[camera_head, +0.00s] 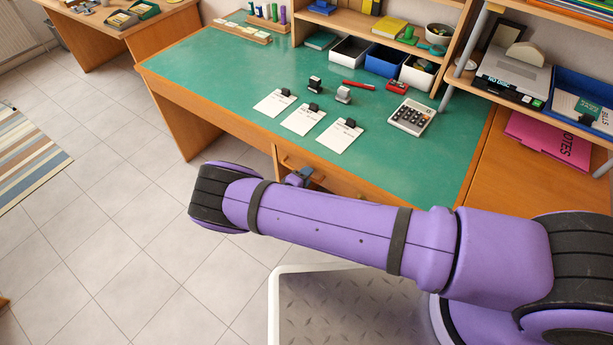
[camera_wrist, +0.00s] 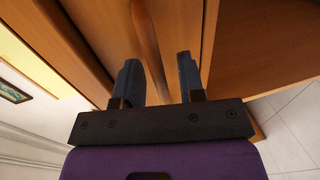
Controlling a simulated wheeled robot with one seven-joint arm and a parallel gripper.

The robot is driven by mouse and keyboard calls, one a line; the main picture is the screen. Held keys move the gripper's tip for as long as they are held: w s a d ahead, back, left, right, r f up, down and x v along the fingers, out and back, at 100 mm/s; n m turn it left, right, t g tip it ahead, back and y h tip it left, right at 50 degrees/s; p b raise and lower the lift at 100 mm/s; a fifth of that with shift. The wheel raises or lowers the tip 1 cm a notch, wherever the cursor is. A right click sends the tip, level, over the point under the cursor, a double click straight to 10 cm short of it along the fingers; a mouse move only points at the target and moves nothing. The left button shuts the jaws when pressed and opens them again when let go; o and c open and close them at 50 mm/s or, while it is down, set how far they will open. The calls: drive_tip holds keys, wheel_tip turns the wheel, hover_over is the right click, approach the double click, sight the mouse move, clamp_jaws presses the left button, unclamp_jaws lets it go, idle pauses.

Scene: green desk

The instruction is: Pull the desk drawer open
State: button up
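The green-topped desk (camera_head: 215,60) stands ahead of me, with its wooden drawer front (camera_head: 345,183) under the front edge, partly hidden by my purple arm. My gripper (camera_head: 298,178) is at the drawer front, mostly hidden behind the arm in the head view. In the wrist view, my gripper (camera_wrist: 160,82) has its two dark fingers apart. A wooden bar-shaped handle (camera_wrist: 148,40) runs between the fingers. A gap shows between the handle and the right finger; contact with the left finger is unclear. The drawer looks closed, though much of it is hidden.
A shelf with bins (camera_head: 385,60) stands at the back. Tiled floor (camera_head: 120,230) is clear to the left, with a striped rug (camera_head: 25,155) at the far left.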

drive_tip(key=shift+w, duration=0.1)
clamp_jaws()
drive_tip(key=f+v, duration=0.2)
drive_tip(key=v, duration=1)
drive_tip(key=s+f+v, duration=0.1)
drive_tip(key=f+v, duration=0.2)
drive_tip(key=v, duration=1)
drive_tip(key=shift+s+a+f, duration=0.2)
drive_tip(key=shift+s+a, duration=0.05)
drive_tip(key=shift+a, duration=0.2)
unclamp_jaws()
drive_tip(key=v, duration=1)
drive_tip(key=shift+s+a, duration=0.25)
drive_tip(key=shift+s, duration=0.05)
